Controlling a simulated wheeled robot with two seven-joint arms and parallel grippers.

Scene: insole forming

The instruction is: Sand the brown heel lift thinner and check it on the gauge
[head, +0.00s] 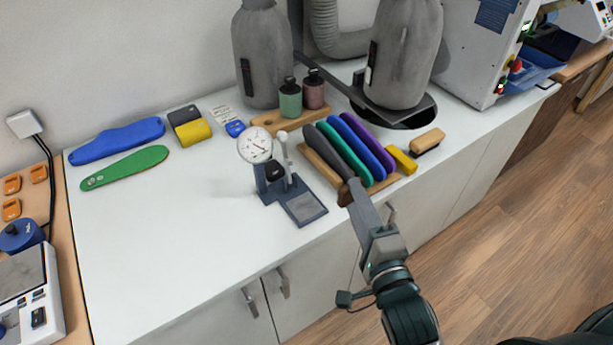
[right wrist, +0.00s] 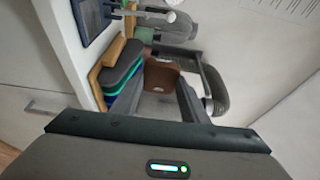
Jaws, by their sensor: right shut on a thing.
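My right gripper (head: 352,186) reaches in from the lower right, above the front edge of the white bench. It is shut on the brown heel lift (right wrist: 161,75), which shows between the fingers in the right wrist view; in the head view only a small brown part (head: 344,196) shows beside the fingertips. The gauge (head: 255,146), with a round white dial and a dark blue-grey base plate, stands on the bench to the left of the gripper. Nothing is seen lying on its plate. My left gripper is not in view.
A wooden rack (head: 319,167) of grey, green, blue and purple insoles is right behind the gripper. A yellow block (head: 402,160) and a brush (head: 427,141) lie to its right. Grey dust bags (head: 262,55) stand behind. The bench's left front (head: 165,245) is clear.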

